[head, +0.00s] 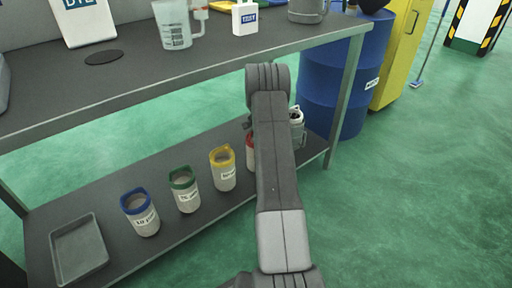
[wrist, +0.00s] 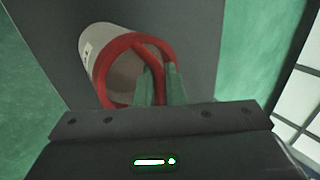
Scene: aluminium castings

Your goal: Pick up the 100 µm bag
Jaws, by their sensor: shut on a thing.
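A white filter bag with a red rim and red handle (wrist: 100,52) shows in the wrist view, tilted, its label not readable. My gripper (wrist: 161,84) has its green fingers closed on the red handle. In the head view the red-rimmed bag (head: 250,152) is mostly hidden behind my arm, and the gripper is hidden there too. Bags with a blue rim (head: 141,214), a green rim (head: 185,192) and a yellow rim (head: 223,170) stand in a row on the lower shelf, to its left. Their labels are too small to read surely, so I cannot tell which is marked 100 µm.
A grey tray (head: 80,272) lies at the left end of the lower shelf (head: 110,183). A pale container (head: 297,122) stands right of my arm. The bench top (head: 140,73) overhangs the shelf. A blue drum (head: 330,95) stands at the bench's right end.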

